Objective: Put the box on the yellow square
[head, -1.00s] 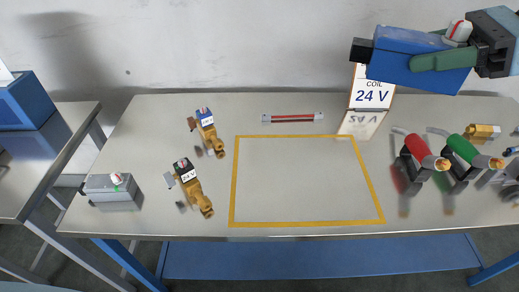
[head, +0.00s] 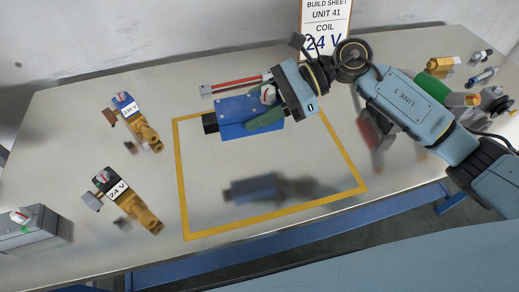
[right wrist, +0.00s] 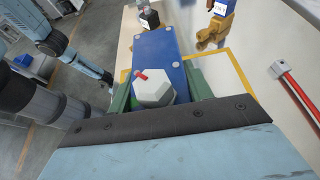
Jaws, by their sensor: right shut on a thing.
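The blue box (head: 240,116) has a black end at the left and a white knob with a red mark. My right gripper (head: 266,121) is shut on it, with green fingers along its sides. The box hangs above the back part of the yellow square (head: 180,190), an outline on the metal table; its reflection shows below, inside the outline. In the right wrist view the box (right wrist: 160,52) lies between the green fingers (right wrist: 153,92), and its white knob faces the camera. My left gripper is not seen.
The inside of the yellow outline is bare. Two brass valves, marked 230 V (head: 148,133) and 24 V (head: 141,210), stand left of it. A red bar (head: 236,86) lies behind it, and a 24 V sign (head: 326,22) stands farther back. A grey box (head: 32,228) is at the left front.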

